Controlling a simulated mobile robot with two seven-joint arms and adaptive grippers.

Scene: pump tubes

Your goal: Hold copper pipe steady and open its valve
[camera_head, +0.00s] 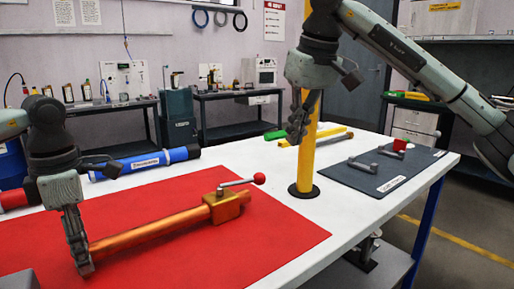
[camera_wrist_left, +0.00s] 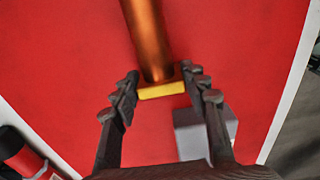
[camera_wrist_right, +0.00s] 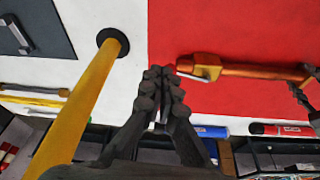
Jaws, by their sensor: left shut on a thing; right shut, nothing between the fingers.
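The copper pipe (camera_head: 150,233) lies on a red mat (camera_head: 250,250), with a brass valve block (camera_head: 227,207) at its right end. The valve's grey lever (camera_head: 238,183) ends in a red ball (camera_head: 259,178) and points right, roughly along the pipe. My left gripper (camera_head: 80,262) is shut on the pipe's left end; in the left wrist view (camera_wrist_left: 160,85) its fingers sit either side of the pipe's yellow end piece. My right gripper (camera_head: 297,135) is shut and empty, raised above the table, right of the valve and apart from it. The pipe and valve also show in the right wrist view (camera_wrist_right: 250,70).
A yellow post (camera_head: 306,160) stands on the white table close to my right gripper. A dark board (camera_head: 375,175) with grey handles lies at the right. A blue tube (camera_head: 145,162) lies behind the mat. A grey block (camera_wrist_left: 205,132) is near my left gripper.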

